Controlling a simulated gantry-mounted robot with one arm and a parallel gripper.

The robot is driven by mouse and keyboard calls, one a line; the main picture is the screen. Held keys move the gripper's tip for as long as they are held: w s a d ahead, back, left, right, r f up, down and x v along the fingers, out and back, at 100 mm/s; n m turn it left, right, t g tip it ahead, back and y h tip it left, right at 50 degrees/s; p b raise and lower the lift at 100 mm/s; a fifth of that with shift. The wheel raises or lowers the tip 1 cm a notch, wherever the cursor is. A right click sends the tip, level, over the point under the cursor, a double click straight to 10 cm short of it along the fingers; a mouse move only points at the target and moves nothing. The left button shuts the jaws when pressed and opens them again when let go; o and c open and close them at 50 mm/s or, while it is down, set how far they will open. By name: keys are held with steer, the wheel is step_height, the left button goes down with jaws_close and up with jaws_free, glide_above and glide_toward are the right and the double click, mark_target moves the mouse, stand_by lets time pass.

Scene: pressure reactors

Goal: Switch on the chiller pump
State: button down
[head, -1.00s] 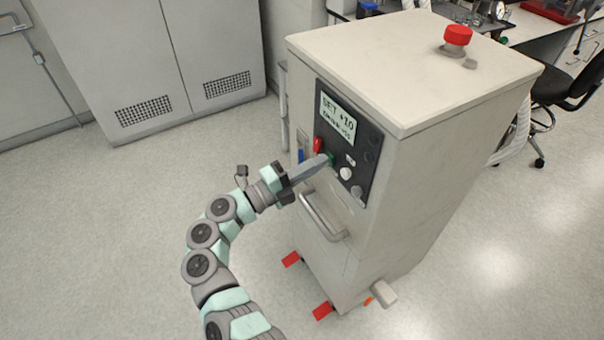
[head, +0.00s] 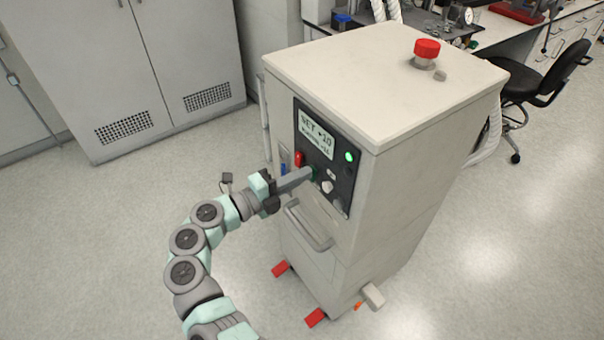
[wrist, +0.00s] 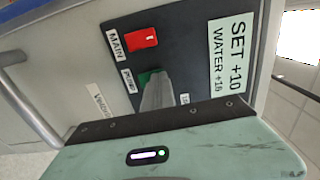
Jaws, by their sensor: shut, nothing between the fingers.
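The chiller (head: 400,120) is a tall cream cabinet with a dark control panel (head: 343,190) on its front. In the wrist view, the green PUMP switch (wrist: 148,77) is partly hidden behind my gripper's fingers. My gripper (head: 312,171) is shut and empty, its fingertips at the green switch; they appear to touch it. The red MAIN switch (wrist: 141,39) sits beside it; it also shows in the head view (head: 299,159). A green lamp (head: 349,156) glows on the panel. The display (wrist: 230,55) reads SET +10, with a WATER line below.
A metal handle (head: 309,228) sticks out below the panel. A red knob (head: 426,49) stands on the chiller's top. Grey cabinets (head: 130,60) stand at the back left, and a black chair (head: 540,85) at the right. The floor at left is clear.

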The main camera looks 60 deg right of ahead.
steer(key=r+p+v, duration=0.2)
steer(key=v, duration=1.1)
steer(key=shift+w+a, duration=0.25)
steer(key=shift+a, duration=0.05)
